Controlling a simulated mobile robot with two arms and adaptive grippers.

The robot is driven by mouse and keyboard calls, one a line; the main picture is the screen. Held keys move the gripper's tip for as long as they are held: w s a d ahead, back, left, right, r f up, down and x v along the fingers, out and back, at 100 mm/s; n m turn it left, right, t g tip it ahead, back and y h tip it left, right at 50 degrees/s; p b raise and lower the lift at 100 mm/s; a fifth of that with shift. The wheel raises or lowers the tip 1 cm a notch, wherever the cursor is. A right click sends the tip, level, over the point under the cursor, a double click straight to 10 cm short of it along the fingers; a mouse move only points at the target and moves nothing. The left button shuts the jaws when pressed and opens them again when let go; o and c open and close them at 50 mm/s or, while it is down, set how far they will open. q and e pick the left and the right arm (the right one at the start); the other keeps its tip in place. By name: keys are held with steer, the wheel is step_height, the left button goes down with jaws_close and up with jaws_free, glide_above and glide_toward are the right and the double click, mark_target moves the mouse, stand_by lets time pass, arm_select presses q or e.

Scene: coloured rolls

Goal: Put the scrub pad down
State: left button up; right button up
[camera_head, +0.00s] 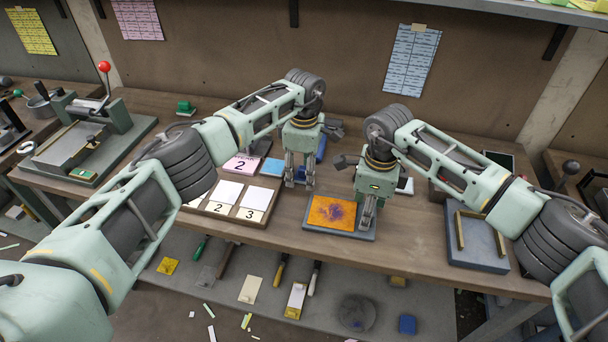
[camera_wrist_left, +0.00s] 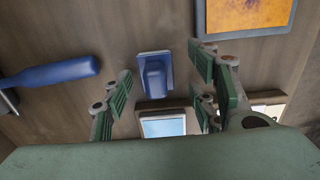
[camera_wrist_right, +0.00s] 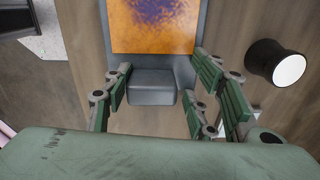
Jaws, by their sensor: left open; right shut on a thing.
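My right gripper (camera_head: 367,222) is shut on the grey end block (camera_wrist_right: 152,87) of a plate with an orange and purple face (camera_head: 335,213). The plate lies on the bench.
Number cards in a wooden tray (camera_head: 226,214) stand left of the left gripper, with a blue card (camera_head: 272,167) close by. A blue-handled tool (camera_wrist_left: 60,74) lies behind. A black cylinder (camera_wrist_right: 272,62) stands behind the right gripper. A grey tray (camera_head: 478,252) sits at the right.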

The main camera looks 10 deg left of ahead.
mark_target(304, 169)
arm_select(q)
steer(key=shift+f, duration=0.3)
jaws_close()
stand_by(0.3)
step_height(304, 169, up, 10)
steer(key=shift+r, duration=0.1)
stand_by(0.4)
stand_by(0.5)
